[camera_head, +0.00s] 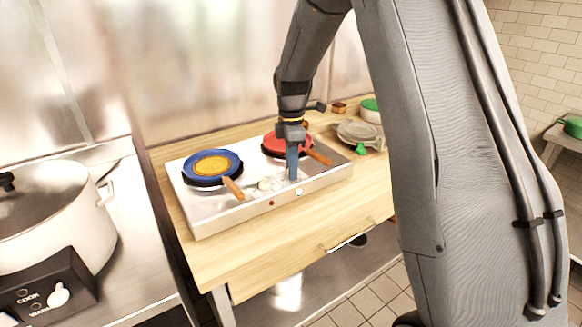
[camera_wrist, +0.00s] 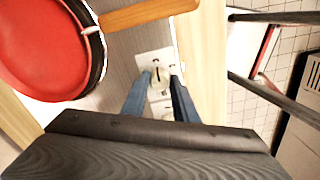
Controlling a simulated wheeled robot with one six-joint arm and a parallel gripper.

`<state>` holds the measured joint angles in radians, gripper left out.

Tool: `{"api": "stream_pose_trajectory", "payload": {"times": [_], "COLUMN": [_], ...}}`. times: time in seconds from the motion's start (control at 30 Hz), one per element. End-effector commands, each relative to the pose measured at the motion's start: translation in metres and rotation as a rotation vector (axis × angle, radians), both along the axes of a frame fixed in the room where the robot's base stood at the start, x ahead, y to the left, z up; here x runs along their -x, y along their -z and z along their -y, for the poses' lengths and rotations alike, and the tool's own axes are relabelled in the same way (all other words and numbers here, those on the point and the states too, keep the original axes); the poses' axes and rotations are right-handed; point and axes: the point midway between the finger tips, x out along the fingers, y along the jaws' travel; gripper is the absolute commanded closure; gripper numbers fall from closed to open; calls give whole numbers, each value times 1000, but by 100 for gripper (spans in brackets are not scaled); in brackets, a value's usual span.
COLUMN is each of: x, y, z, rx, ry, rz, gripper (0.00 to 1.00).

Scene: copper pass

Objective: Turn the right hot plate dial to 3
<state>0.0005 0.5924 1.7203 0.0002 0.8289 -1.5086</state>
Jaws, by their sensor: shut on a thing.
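The hot plate (camera_head: 215,215) is a wide pale metal unit on a wooden counter. My gripper (camera_head: 292,177) points down at its front right part, just in front of the red pan. In the wrist view, my two blue fingers (camera_wrist: 158,80) stand either side of a small pale dial with a dark pointer mark, on a white plate (camera_wrist: 146,62). The gripper is shut on this right dial. The fingers hide the dial in the head view, and I cannot read its number. Pale control markings (camera_head: 265,185) lie left of the gripper.
A blue pan (camera_head: 212,165) with yellow contents sits on the left burner. A red pan (camera_head: 275,144) sits on the right burner, its wooden handle (camera_head: 318,157) close beside my gripper. A large white cooker (camera_head: 75,215) stands left. Grey dishes (camera_head: 360,132) stand right.

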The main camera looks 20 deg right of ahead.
Motion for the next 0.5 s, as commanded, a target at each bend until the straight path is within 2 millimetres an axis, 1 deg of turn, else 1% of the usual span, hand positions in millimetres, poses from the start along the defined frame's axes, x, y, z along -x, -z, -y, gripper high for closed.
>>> {"api": "stream_pose_trajectory", "payload": {"times": [0.2, 0.23, 0.33, 0.5], "x": [1, 1, 1, 0], "y": [0, 0, 0, 0], "z": [0, 0, 0, 0], "rx": [1, 1, 0, 0], "ry": [-1, -1, -1, 0], "rz": [-2, -2, -1, -1], "gripper": [96, 72, 55, 55]}}
